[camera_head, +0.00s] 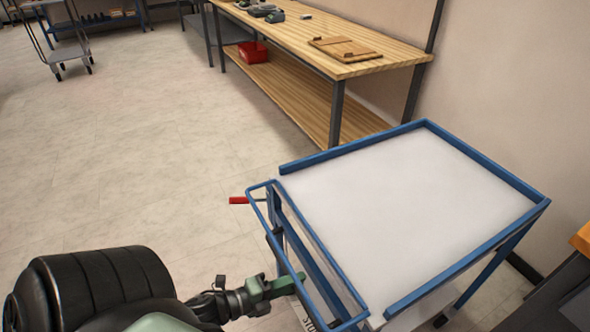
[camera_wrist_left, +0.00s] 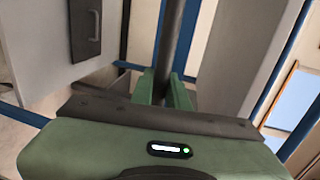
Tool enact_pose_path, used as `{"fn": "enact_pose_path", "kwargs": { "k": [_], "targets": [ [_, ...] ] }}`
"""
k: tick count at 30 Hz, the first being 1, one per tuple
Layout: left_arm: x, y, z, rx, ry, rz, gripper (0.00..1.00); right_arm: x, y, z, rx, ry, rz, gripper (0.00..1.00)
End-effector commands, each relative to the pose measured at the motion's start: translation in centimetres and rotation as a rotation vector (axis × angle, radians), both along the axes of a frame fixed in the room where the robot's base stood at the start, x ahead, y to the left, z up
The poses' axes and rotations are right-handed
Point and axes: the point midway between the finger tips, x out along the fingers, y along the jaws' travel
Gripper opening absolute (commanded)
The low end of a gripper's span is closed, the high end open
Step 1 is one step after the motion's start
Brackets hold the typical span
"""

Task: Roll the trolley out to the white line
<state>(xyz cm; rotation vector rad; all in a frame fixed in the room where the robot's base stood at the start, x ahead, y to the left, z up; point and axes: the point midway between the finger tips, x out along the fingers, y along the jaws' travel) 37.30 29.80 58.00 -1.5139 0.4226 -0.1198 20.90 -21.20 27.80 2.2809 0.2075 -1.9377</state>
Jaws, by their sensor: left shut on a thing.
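The trolley (camera_head: 400,220) stands at the right of the head view, with a blue frame, a bare pale top and a blue push handle on its left side. A red lever (camera_head: 240,200) sticks out to the left near that handle. My left gripper (camera_head: 290,284) is at the handle end of the trolley, below the top. In the left wrist view, its green fingers (camera_wrist_left: 168,88) are shut on a dark upright bar (camera_wrist_left: 172,50), which looks like part of the trolley's handle. My right gripper is not in view. No white line shows in either view.
A wooden workbench (camera_head: 375,66) stands behind the trolley along the wall, with a red bin (camera_head: 254,53) on its lower shelf. Another cart (camera_head: 68,40) stands at the far left. The pale floor (camera_head: 140,150) left of the trolley is clear. A dark cabinet (camera_head: 555,300) is close at right.

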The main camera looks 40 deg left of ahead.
Motion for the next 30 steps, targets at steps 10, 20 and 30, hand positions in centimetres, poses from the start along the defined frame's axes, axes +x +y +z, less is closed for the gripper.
{"fn": "enact_pose_path", "kwargs": {
  "k": [10,20,30],
  "targets": [
    [0.0,0.0,-0.1,0.001,0.003,0.001,0.37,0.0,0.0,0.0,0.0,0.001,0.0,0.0],
    [-3.1,1.1,0.5,0.001,0.007,0.003,0.37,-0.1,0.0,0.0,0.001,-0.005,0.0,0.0],
    [-7.1,2.6,1.3,0.0,0.004,0.002,0.37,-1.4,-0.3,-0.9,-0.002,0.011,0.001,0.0]
  ]
}}
